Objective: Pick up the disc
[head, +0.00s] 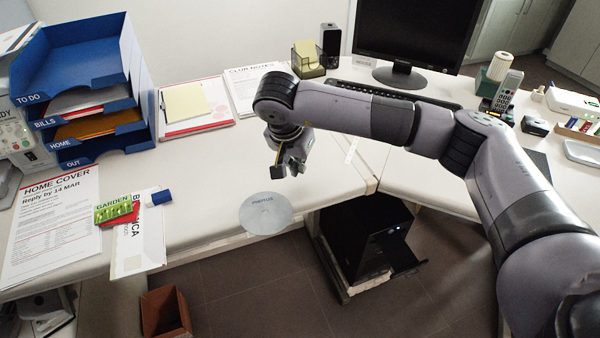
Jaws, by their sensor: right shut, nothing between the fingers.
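The disc (265,213) is a flat silver circle with small dark lettering, lying at the front edge of the white desk. Its near side appears to reach past the desk edge. My right gripper (285,172) is above the desk, a little behind and right of the disc in the picture. Its fingers are shut with nothing between them, and it is apart from the disc. My left gripper is not in view.
A blue letter tray stack (85,90), papers (52,215) and a seed packet (113,208) are on the left. A monitor (418,35) and keyboard (395,95) stand behind my right arm. A black computer case (365,240) is below the desk. Desk around the disc is clear.

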